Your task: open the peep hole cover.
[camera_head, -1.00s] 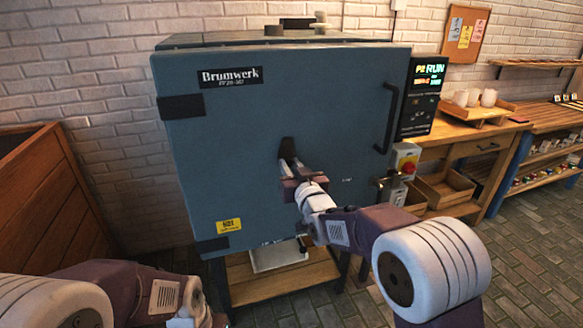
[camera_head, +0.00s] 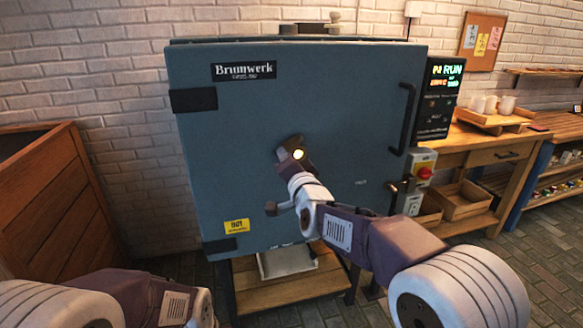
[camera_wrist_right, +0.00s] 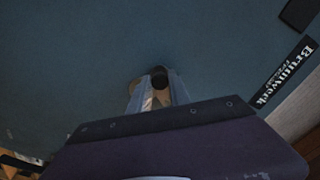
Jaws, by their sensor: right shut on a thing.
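The blue kiln door (camera_head: 230,130) is shut, and a bright yellow peep hole (camera_head: 299,154) glows near its middle. The dark peep hole cover (camera_head: 287,144) is tilted to the upper left, beside the glowing hole. My right gripper (camera_head: 294,153) is at the cover, partly hidden by its own wrist. In the right wrist view, the fingers of my right gripper (camera_wrist_right: 155,90) close on the cover, whose dark round end (camera_wrist_right: 160,77) shows between the tips. My left arm shows at the lower left, but its gripper is out of view.
A black door handle (camera_head: 403,120) and a lit control panel (camera_head: 438,95) are to the right. A box with a red knob (camera_head: 424,174) sits below the panel. A wooden bench (camera_head: 480,152) stands at the right, and a wooden crate (camera_head: 45,200) at the left.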

